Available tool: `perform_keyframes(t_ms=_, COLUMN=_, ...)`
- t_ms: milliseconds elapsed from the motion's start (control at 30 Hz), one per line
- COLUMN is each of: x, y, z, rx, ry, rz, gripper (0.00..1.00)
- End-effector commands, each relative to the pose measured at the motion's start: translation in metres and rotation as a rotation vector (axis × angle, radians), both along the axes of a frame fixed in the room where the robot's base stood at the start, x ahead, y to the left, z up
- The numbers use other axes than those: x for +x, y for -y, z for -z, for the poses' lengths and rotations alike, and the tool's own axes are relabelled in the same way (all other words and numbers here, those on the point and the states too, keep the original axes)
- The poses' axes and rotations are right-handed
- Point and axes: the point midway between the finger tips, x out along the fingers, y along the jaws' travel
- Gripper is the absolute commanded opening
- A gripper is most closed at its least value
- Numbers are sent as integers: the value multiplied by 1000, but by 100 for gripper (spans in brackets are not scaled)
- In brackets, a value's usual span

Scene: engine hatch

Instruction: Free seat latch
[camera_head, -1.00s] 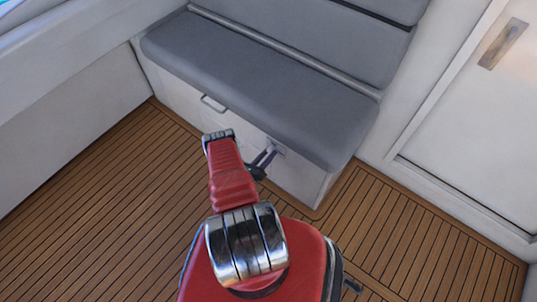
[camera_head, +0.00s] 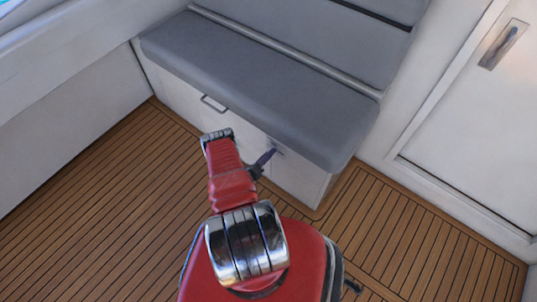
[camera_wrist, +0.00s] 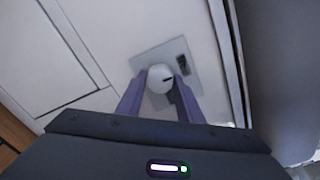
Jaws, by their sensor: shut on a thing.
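The seat latch is a round white knob (camera_wrist: 160,78) with a dark slot, on a square grey plate (camera_wrist: 150,58) on the white front of the seat base (camera_head: 300,180). My gripper (camera_wrist: 160,84) is shut on the knob, with one purple finger on each side of it. In the head view my gripper (camera_head: 272,153) reaches the seat front just below the cushion's edge. There the fingers hide most of the latch. A small dark slot shows on the plate at the upper right of the knob in the wrist view.
The grey cushion (camera_head: 260,85) overhangs the seat front above my gripper. A pull handle (camera_head: 213,104) is on the seat front to the left. A white door (camera_head: 480,140) stands at the right. The planked floor (camera_head: 90,190) is clear.

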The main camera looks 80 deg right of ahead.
Motion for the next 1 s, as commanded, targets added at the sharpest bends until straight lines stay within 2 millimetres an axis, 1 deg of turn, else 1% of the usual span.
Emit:
perform_keyframes(t_ms=33, x=-4, y=-7, z=6, rx=17, ry=-6, rz=3, gripper=11)
perform_keyframes(t_ms=167, x=-4, y=-7, z=6, rx=16, ry=-5, rz=3, gripper=11)
perform_keyframes(t_ms=200, x=-4, y=-7, z=6, rx=16, ry=-5, rz=3, gripper=34)
perform_keyframes(t_ms=433, x=-2, y=-3, z=3, rx=8, ry=-2, rz=1, gripper=51)
perform_keyframes(t_ms=767, x=0, y=-3, z=1, rx=4, ry=1, rz=0, gripper=52)
perform_keyframes(t_ms=867, x=2, y=-7, z=1, rx=4, ry=1, rz=0, gripper=52)
perform_keyframes(t_ms=1000, x=8, y=-19, z=1, rx=4, ry=-1, rz=-2, gripper=52)
